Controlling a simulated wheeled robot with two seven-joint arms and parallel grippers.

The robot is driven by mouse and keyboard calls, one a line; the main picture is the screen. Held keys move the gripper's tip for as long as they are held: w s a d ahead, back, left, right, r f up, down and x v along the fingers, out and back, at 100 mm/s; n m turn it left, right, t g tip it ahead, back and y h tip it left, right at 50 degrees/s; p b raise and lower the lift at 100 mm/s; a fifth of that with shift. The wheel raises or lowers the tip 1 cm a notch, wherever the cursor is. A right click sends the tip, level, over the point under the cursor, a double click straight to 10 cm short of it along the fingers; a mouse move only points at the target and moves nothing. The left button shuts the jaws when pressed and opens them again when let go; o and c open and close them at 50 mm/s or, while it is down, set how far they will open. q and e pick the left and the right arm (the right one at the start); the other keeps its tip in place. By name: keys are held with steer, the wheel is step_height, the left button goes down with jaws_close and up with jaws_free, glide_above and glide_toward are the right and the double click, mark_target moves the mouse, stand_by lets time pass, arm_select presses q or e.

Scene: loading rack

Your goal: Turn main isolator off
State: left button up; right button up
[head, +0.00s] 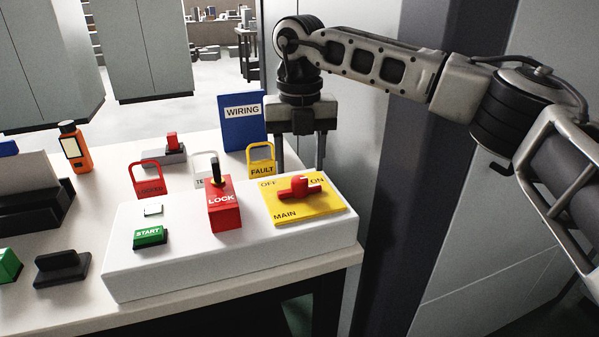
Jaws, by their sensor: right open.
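The main isolator is a red rotary handle (299,188) on a yellow plate (284,210) marked MAIN, OFF and ON. It sits at the right end of a white control box (190,268) on the table. The handle lies roughly crosswise, with its right end near the ON label. My right gripper (300,168) points down, open and empty, just behind and above the yellow plate. Its fingers stand apart, and I cannot tell the exact gap to the handle. My left gripper is not in view.
A red LOCK block (223,205) with a black lever stands left of the plate. A green START button (150,236) is further left. Behind the box are a yellow FAULT padlock (261,166), a red padlock (150,179) and a blue WIRING binder (241,126).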

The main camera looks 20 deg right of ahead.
mark_target(299, 179)
steer(key=shift+f, duration=1.7)
steer(key=c, duration=1)
steer(key=shift+o, duration=0.2)
